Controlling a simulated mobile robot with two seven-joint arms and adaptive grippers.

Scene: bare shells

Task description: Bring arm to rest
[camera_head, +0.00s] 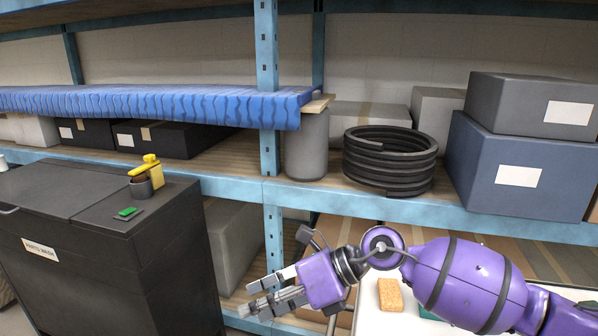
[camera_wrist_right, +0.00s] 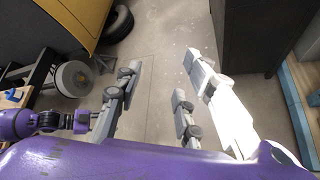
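My right arm (camera_head: 462,280) is purple and reaches in from the lower right in the head view. Its gripper (camera_head: 248,299) points left, in front of the lower shelf. In the right wrist view the fingers of my right gripper (camera_wrist_right: 160,78) are spread apart, with only bare floor between them. It holds nothing. My left gripper does not show in the head view, and I cannot make it out in the wrist view.
A dark parts-wash cabinet (camera_head: 95,235) stands left of the gripper. Blue shelving (camera_head: 350,203) bears a coiled black hose (camera_head: 390,160), a grey cylinder (camera_head: 306,147) and boxes (camera_head: 515,165). A sponge (camera_head: 390,294) lies on a white surface (camera_head: 372,322) beside my arm. Tyres (camera_wrist_right: 118,24) lie far left.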

